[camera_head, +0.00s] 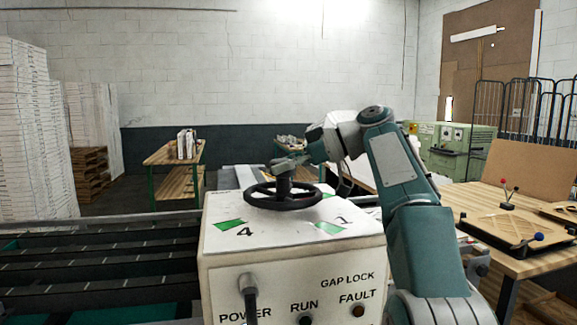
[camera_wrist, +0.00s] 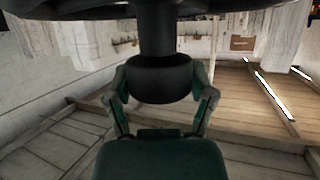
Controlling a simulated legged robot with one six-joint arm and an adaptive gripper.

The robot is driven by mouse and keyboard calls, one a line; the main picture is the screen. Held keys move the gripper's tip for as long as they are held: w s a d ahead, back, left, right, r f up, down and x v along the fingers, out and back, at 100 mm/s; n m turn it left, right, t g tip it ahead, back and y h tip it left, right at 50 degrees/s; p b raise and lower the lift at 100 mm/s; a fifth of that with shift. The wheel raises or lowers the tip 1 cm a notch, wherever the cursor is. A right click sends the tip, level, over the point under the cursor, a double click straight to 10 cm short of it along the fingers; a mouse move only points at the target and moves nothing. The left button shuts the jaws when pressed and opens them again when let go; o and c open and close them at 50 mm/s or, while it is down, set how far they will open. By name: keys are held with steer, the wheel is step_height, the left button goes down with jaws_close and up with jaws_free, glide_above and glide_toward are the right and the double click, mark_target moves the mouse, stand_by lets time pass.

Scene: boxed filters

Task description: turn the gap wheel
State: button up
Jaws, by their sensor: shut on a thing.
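The gap wheel (camera_head: 285,206) is a black handwheel lying flat on top of a white control box (camera_head: 290,248). My gripper (camera_head: 284,167) reaches it from the right and behind and is shut on the dark upright post and knob that stand up from the wheel. In the wrist view my gripper (camera_wrist: 160,88) has a finger on each side of the round black knob (camera_wrist: 158,78). The black wheel (camera_wrist: 215,6) fills the top edge there. Green marks with the figures 4 and 1 show on the box top; other marks are hidden.
The box front carries a POWER handle (camera_head: 249,297), a RUN button (camera_head: 305,320) and a FAULT lamp (camera_head: 358,310). A wooden bench (camera_head: 470,210) stands at right. Dark rollers (camera_head: 100,255) lie at left. White stacks (camera_head: 30,130) stand behind them.

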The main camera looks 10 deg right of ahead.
mark_target(318, 190)
steer(key=shift+w+f, duration=0.1)
steer(key=shift+f, duration=0.1)
steer(key=o, duration=1.3)
steer(key=shift+c, duration=0.2)
steer(key=shift+d, duration=0.1)
steer(key=shift+r, duration=0.15)
steer(key=shift+d, duration=0.1)
steer(key=v, duration=0.6)
steer(key=shift+w, duration=0.15)
steer(key=shift+s+d+r, duration=0.15)
steer(key=shift+s+d, duration=0.15)
steer(key=shift+d, duration=0.25)
